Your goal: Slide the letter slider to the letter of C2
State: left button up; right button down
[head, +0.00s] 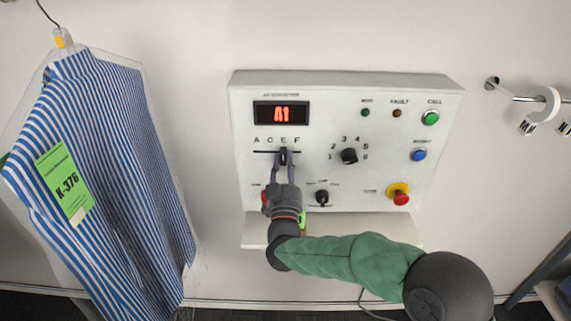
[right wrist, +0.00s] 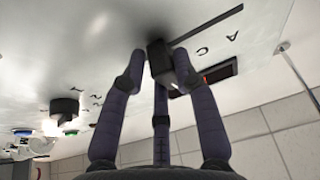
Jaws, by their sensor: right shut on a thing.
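The letter slider (head: 283,153) is a dark knob on a horizontal slot below the letters A, C, E, F on the white control panel (head: 240,140). It stands about under the E. The red display (head: 281,114) reads A1. My right gripper (head: 284,162) reaches up from below and is shut on the slider knob. In the right wrist view, the dark knob (right wrist: 159,58) sits between the fingertips, with A and C beside its slot. My left gripper is not in view.
Right of the slider is a number dial (head: 349,156). Below is a dark knob (head: 322,197), and a red stop button (head: 400,196) is at lower right. A striped shirt (head: 100,160) hangs at left. A ledge (head: 254,232) runs under the panel.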

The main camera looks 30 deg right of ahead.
aim_at(273, 150)
jog(key=shift+w+a+b, duration=0.15)
jog(key=shift+w+a, duration=0.35)
jog(key=shift+a, duration=0.3)
jog(key=shift+w+a+b, duration=0.15)
jog(key=shift+w+a, duration=0.35)
jog(key=shift+a, duration=0.3)
jog(key=shift+s+d, duration=0.1)
jog(key=c, duration=1.2)
grip_release()
jog(key=v, duration=1.2)
jog(key=shift+f, duration=0.1)
